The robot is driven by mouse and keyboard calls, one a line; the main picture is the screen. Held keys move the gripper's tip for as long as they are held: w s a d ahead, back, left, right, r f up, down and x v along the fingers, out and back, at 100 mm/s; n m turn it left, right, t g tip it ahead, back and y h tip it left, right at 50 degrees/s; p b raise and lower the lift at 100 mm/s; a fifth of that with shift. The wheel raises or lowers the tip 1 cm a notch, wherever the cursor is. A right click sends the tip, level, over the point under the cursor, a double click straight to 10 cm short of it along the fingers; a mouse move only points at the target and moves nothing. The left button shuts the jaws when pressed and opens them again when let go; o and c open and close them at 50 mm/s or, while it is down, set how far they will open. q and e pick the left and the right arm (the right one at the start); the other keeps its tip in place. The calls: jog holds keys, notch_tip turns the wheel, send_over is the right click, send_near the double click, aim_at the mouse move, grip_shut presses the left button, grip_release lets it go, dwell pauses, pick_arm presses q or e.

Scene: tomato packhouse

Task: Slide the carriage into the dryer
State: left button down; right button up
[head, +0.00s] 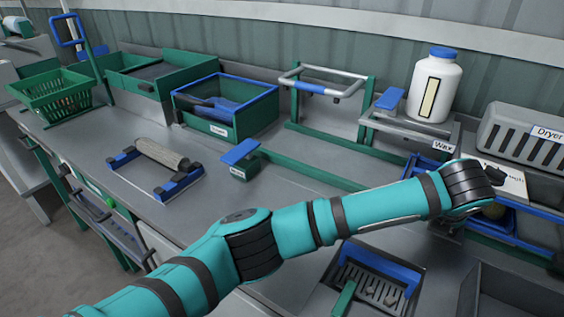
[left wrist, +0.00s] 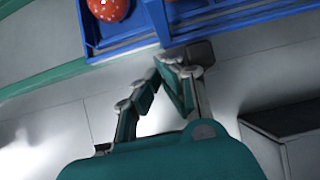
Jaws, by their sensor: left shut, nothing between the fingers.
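The dryer (head: 520,140) is a grey slotted housing with a "Dryer" label at the right of the head view. The blue carriage (head: 509,226) stands low in front of it, partly hidden by my left arm. A round object sits in it. In the left wrist view the carriage (left wrist: 215,20) is at the top, with a white-speckled red tomato (left wrist: 108,8) in it. My left gripper (left wrist: 172,62) is shut and empty, its fingertips close to the carriage's near edge. I cannot tell whether they touch. Its fingers are hidden in the head view. My right gripper is not in view.
A white bottle (head: 435,85) with a blue cap stands at the wax station, left of the dryer. A green rail (head: 310,168) runs along the bench. A blue-framed roller (head: 162,154) and green bins lie left. A slotted tray (head: 375,280) is below my arm.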

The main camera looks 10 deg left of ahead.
pick_arm(q)
jog(key=shift+s+d+f, duration=0.1)
jog(key=shift+s+d, duration=0.1)
jog(key=shift+d, duration=0.25)
jog(key=shift+s+d, duration=0.15)
jog(key=shift+d, duration=0.3)
jog(key=shift+s+d+b, duration=0.2)
jog(key=shift+d+b, duration=0.15)
jog(key=shift+d, duration=0.15)
jog(key=shift+s+d+b, duration=0.2)
jog(key=shift+d+b, duration=0.1)
jog(key=shift+d, duration=0.15)
jog(key=shift+s+d+r+p, duration=0.2)
jog(key=shift+d+p, duration=0.1)
jog(key=shift+d, duration=0.1)
jog(key=shift+s+d+f, duration=0.1)
jog(key=shift+s+d, duration=0.1)
jog(key=shift+d, duration=0.6)
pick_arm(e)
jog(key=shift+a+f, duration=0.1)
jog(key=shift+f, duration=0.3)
